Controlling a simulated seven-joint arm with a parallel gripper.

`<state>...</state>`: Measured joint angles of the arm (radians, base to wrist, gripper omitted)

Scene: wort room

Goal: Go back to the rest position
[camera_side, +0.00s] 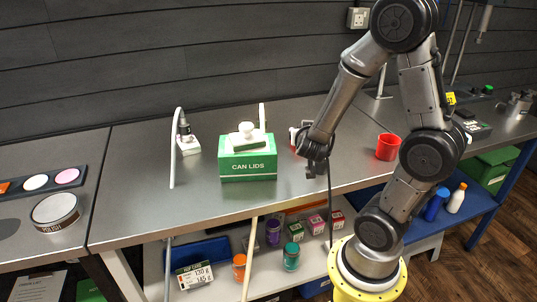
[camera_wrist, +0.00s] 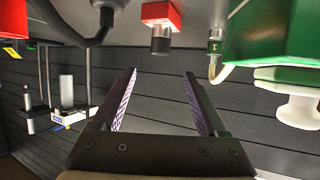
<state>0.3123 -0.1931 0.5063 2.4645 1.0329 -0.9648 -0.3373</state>
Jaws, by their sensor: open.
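My gripper (camera_side: 316,160) hangs over the metal bench, to the right of the green box, at the end of my bent arm. In the wrist view my gripper (camera_wrist: 160,72) has its two fingers wide apart with nothing between them. The green CAN LIDS box (camera_side: 248,166) stands on the bench with a white knobbed piece (camera_side: 246,129) on top. The box also shows at the upper right of the wrist view (camera_wrist: 270,38), which looks upside down.
A red cup (camera_side: 388,147) stands right of my gripper. A round tin (camera_side: 56,212) is far left. Small tubs and boxes fill the lower shelf (camera_side: 208,292).

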